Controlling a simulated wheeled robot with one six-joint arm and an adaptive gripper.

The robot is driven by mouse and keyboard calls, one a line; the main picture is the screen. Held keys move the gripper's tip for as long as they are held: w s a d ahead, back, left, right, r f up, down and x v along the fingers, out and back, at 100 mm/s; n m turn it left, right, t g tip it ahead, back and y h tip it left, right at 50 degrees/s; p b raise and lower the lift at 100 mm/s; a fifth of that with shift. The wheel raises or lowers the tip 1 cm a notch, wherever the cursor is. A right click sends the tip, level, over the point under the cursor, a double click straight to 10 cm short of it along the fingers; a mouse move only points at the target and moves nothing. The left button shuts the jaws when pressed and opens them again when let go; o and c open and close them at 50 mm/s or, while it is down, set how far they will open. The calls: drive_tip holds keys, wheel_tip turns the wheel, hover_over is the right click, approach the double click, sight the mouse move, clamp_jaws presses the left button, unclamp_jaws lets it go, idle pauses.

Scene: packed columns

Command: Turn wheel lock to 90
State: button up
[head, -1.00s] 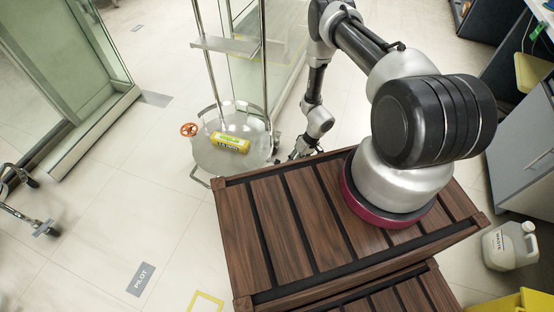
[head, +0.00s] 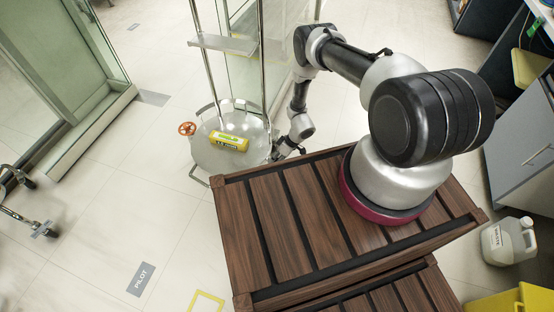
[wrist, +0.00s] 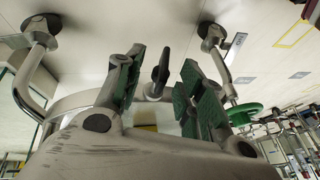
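The wheel lock cannot be told for certain. In the wrist view a dark upright part (wrist: 161,68) on a metal fitting shows in the gap between the fingers of my gripper (wrist: 162,86); it may be a caster or its lock lever. The fingers have green pads and stand apart, one on each side of it, with no clear contact. In the head view my gripper (head: 284,149) is small, at the right edge of a round clear-based trolley (head: 207,160). An orange-red wheel (head: 187,128) is on the trolley's left side, away from my gripper. A green wheel (wrist: 245,113) shows in the wrist view.
A yellow-labelled cylinder (head: 229,141) lies on the trolley base. Chrome poles and a glass cabinet (head: 282,40) stand behind. My arm reaches past a slatted wooden crate (head: 290,226). A white jug (head: 508,241) is at right.

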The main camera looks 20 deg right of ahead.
drive_tip(key=shift+f, duration=0.1)
clamp_jaws()
drive_tip(key=shift+g+y, duration=0.3)
drive_tip(key=shift+w+d+f+m+g+y, duration=0.15)
drive_tip(key=shift+m+g+y, duration=0.15)
drive_tip(key=shift+g+y, duration=0.55)
drive_tip(key=shift+w+d+f+m+g+y, duration=0.15)
drive_tip(key=shift+m+g+y, duration=0.15)
drive_tip(key=shift+g+y, duration=0.5)
drive_tip(key=shift+r+y, duration=0.1)
drive_tip(key=shift+y, duration=0.15)
unclamp_jaws()
